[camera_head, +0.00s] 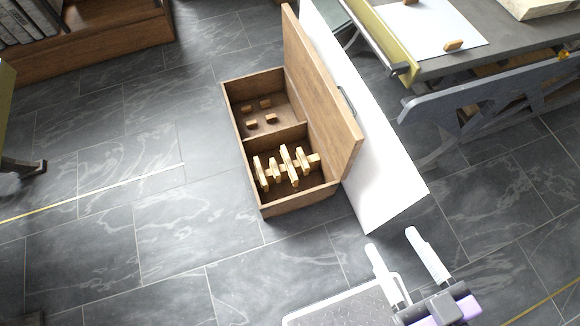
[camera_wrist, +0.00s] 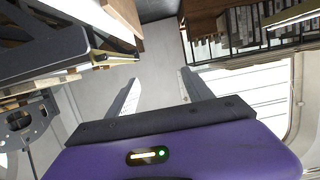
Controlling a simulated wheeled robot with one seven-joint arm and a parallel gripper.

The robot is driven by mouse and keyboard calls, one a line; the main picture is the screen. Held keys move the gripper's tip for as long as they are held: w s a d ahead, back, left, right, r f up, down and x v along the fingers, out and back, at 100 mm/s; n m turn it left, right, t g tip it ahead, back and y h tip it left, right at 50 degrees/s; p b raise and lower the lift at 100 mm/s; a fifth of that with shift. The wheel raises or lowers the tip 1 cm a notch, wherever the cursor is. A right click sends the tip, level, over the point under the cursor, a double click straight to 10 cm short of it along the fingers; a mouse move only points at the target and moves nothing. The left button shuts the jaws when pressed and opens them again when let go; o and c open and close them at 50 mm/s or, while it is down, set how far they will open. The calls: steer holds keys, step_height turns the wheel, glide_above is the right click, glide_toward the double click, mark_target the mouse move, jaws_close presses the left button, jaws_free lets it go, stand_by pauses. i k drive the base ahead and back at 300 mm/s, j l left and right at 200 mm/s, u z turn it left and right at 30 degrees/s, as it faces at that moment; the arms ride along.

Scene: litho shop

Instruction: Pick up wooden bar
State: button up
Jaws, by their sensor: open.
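Several light wooden bars (camera_head: 286,164) stand and lie crossed over each other in the near compartment of an open wooden box (camera_head: 288,205) on the floor. Which one is the task's bar, I cannot tell. A small wooden piece (camera_head: 453,45) lies on a pale sheet on the table at the upper right. My gripper (camera_head: 391,240) is open and empty, to the lower right of the box and apart from it. Its two white fingers also show in the wrist view (camera_wrist: 160,78), where I cannot make out the bars.
The box's far compartment holds several small wooden blocks (camera_head: 251,124). Its raised lid (camera_head: 325,95) stands along the right side, beside a white panel (camera_head: 375,170). The grey table (camera_head: 505,48) is at upper right, a bookshelf (camera_head: 100,35) at upper left.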

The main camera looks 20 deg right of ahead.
mark_target(285, 157)
steer(key=i+j, duration=1.1)
steer(key=i+l+z, duration=0.05)
